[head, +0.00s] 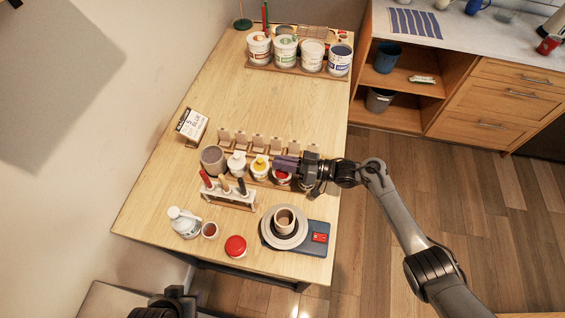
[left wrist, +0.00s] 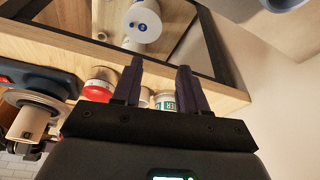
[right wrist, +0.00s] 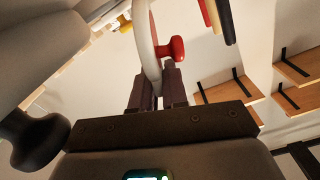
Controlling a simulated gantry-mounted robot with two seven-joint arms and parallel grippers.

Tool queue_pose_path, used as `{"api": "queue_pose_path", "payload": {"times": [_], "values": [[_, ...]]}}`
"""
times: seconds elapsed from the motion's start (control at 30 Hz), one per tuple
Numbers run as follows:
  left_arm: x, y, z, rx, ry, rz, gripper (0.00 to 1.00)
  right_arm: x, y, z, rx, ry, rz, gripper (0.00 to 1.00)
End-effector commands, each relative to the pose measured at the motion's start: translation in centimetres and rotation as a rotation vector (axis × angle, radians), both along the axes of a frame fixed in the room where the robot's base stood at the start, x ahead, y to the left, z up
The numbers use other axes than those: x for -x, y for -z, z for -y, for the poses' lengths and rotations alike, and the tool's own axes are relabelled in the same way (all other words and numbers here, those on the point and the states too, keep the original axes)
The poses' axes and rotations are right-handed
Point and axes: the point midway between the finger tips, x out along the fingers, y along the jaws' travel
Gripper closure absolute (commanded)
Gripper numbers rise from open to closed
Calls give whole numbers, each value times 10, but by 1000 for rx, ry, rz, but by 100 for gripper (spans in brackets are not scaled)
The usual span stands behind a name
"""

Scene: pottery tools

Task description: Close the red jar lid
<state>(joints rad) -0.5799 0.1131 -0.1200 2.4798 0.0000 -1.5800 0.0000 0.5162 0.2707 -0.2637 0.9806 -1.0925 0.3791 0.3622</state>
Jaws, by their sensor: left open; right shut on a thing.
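My right gripper (head: 278,163) reaches over the row of small paint jars from the right. In the right wrist view it (right wrist: 157,78) is shut on the pale, curved lid (right wrist: 147,45), seen edge-on with a red knob (right wrist: 176,48) beside the fingers. The red jar (head: 282,176) sits just below the gripper in the head view, partly covered by it. Whether the lid touches the jar's rim is hidden. My left gripper (left wrist: 160,67) is open and empty; its arm shows at the bottom edge of the head view.
A yellow jar (head: 260,166) and a white jar (head: 237,163) stand left of the red one. A tool rack (head: 229,197), a round red-topped pot (head: 235,246) and a blue scale (head: 318,248) are in front. Large buckets (head: 311,56) stand at the back.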

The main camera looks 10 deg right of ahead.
Motion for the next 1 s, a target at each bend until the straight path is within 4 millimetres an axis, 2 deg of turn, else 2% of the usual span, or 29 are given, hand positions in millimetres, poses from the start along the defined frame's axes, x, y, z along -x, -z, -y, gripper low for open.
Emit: {"api": "queue_pose_path", "payload": {"times": [0.23,0.37,0.5,0.53,0.67,0.8,1.0], "values": [[0,0,0,1,-1,0,57,0,0,0,1,0,0,100],[-2,0,0,-9,17,4,76,0,0,0,1,0,1,100],[-16,-4,12,-20,105,37,97,0,0,0,1,0,0,100],[-21,-6,17,-25,140,50,100,0,0,0,1,0,0,100],[-52,-18,46,-68,351,130,100,0,1,0,1,0,0,100],[-91,-39,89,-159,661,252,100,0,1,0,1,0,0,100],[-134,-75,151,-352,1101,428,100,0,1,0,1,0,1,100]]}}
